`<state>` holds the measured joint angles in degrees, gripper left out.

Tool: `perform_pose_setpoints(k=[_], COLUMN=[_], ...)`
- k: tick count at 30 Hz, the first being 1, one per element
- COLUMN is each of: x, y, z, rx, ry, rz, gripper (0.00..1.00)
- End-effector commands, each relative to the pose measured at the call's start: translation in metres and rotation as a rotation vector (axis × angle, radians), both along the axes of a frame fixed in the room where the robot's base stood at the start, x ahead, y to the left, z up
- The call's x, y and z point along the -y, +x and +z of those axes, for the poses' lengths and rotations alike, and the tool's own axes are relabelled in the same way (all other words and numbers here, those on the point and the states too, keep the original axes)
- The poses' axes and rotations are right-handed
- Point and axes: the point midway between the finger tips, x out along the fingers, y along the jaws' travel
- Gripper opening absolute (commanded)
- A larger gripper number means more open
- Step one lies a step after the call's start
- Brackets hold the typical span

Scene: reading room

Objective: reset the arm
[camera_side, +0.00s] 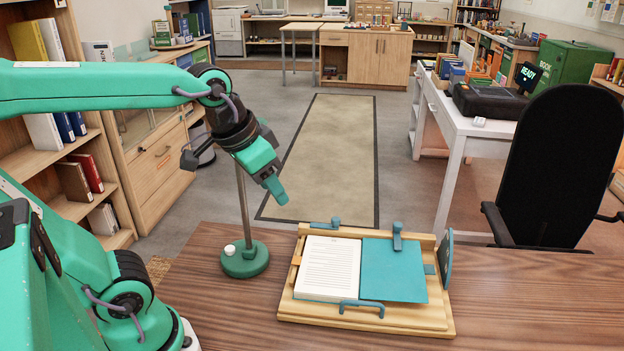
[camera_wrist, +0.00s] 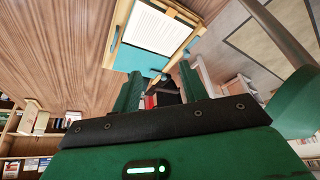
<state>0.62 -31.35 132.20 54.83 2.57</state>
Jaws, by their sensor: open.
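My gripper (camera_side: 277,189) hangs at the end of my green arm, in the air above the wooden table, left of the book stand. In the wrist view, the two green fingers of my gripper (camera_wrist: 158,92) stand apart with nothing held between them. A wooden book stand (camera_side: 300,309) lies on the table and bears an open book with a printed page (camera_side: 328,267) and a teal cover (camera_side: 393,271). The stand also shows beyond the fingers in the wrist view (camera_wrist: 112,45).
A round green base with a metal post (camera_side: 245,260) stands on the table between my arm and the book stand, close below my gripper. A black chair (camera_side: 565,165) and a white desk (camera_side: 468,128) are at the right. The table's right side (camera_side: 545,305) is clear.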

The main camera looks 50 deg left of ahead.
Motion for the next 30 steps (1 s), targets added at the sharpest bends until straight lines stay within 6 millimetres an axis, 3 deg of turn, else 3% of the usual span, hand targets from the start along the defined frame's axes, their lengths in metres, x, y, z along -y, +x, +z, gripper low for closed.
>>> perform_pose_setpoints(k=[3,10,30], x=[-0.001,-0.003,-0.003], y=[-0.021,-0.043,-0.046], z=[-0.010,-0.025,-0.028], rx=[0.031,0.062,0.067], ry=[-0.008,-0.018,-0.021], rz=[0.021,0.047,0.051], gripper=[0.43,0.43,0.43])
